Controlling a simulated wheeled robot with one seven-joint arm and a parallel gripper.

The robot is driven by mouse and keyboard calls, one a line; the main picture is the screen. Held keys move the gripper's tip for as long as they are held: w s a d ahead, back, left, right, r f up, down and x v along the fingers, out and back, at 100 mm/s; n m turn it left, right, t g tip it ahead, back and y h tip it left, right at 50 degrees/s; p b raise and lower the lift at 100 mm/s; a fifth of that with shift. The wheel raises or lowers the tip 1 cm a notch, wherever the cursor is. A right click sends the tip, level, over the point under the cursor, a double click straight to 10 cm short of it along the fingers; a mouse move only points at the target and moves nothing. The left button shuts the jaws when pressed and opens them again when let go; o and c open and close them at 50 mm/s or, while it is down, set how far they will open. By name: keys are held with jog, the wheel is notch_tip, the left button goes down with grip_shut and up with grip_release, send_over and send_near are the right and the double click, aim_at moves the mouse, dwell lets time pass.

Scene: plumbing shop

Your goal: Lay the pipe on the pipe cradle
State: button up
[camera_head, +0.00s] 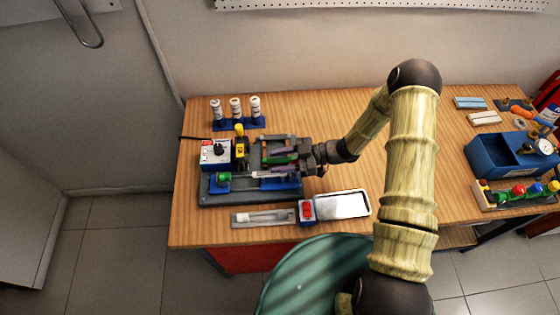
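My gripper (281,156) is at the left part of the wooden table, reaching leftwards over a dark grey board (250,198). The board carries blue supports, and one blue block (284,184) shows at its right. A green fitting (222,179) and a thin light rod (243,176), perhaps the pipe, lie along the board; I cannot tell which part is the cradle. Green and purple parts show around my fingers, but what lies between them is too small to tell. A pale tube also lies in a narrow grey tray (242,224) at the front edge.
A white box with a dark knob (215,153), a yellow-and-black tool (241,149) and a blue rack of white bottles (236,108) stand close by. A red-buttoned box (306,211) and white tray (345,205) are in front.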

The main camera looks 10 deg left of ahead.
jog(key=f, duration=0.2)
jog(key=d+f+h, duration=0.1)
jog(key=f, duration=0.1)
jog(key=d+f+h, duration=0.1)
jog(key=f, duration=0.1)
jog(key=shift+s+d+f+t, duration=0.2)
jog(key=shift+s+f+t, duration=0.05)
jog(key=shift+t, duration=0.05)
jog(key=w+d+r+y+b, duration=0.1)
jog(key=w+d+r+b, duration=0.1)
jog(key=d+r, duration=0.2)
jog(key=w+d+r+y+b, duration=0.1)
jog(key=d+r, duration=0.4)
jog(key=d, duration=0.5)
jog(key=w+b, duration=0.1)
jog(key=b, duration=0.1)
jog(key=shift+w+d+r+b, duration=0.15)
jog(key=shift+w+r+b, duration=0.05)
jog(key=shift+w+b, duration=0.1)
